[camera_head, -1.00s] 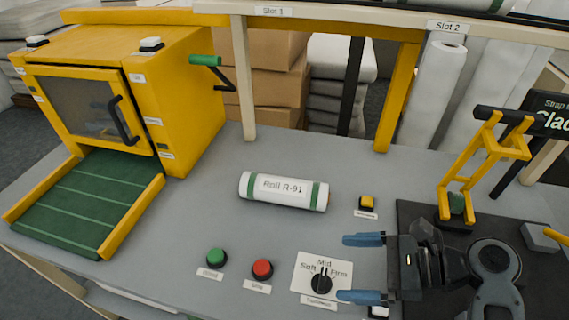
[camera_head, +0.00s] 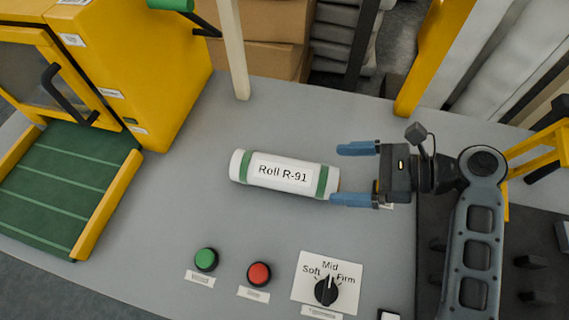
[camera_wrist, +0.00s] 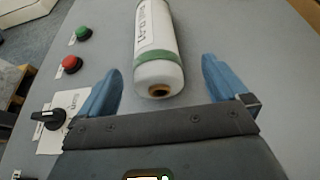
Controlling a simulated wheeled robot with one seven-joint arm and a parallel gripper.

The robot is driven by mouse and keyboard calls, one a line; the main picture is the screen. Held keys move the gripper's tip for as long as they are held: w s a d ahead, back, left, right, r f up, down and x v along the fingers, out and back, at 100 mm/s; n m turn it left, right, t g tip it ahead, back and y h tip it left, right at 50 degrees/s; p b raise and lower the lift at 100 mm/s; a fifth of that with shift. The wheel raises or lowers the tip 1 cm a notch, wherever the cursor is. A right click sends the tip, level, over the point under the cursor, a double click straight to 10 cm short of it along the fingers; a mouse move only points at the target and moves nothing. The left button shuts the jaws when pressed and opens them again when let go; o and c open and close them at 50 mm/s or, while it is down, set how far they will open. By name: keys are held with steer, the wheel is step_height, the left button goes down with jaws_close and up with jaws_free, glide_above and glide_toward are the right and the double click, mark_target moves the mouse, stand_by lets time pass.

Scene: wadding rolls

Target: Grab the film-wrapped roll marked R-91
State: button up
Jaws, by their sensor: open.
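The white roll marked Roll R-91 (camera_head: 284,174) lies on its side on the grey table, with a green band near each end. In the wrist view the roll (camera_wrist: 157,45) points its near end, with a brown core hole, toward my gripper. My gripper (camera_head: 356,174) is open, its blue fingers just to the right of the roll's right end. In the wrist view the gripper's fingers (camera_wrist: 160,88) stand apart on either side of the roll's near end. Nothing is held between them.
A yellow machine (camera_head: 150,70) with a green ramp (camera_head: 65,185) stands at the left. A green button (camera_head: 206,259), a red button (camera_head: 259,273) and a Soft-Mid-Firm dial (camera_head: 327,290) are at the front. A cream post (camera_head: 233,50) rises behind the roll. Table around the roll is clear.

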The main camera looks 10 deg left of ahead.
mark_target(316, 178)
steer(key=x, duration=0.6)
steer(key=shift+s+a+f+p, duration=0.2)
steer(key=shift+s+f+p, duration=0.1)
steer(key=shift+s+f, duration=0.05)
steer(key=shift+c, duration=0.2)
steer(key=c, duration=1.1)
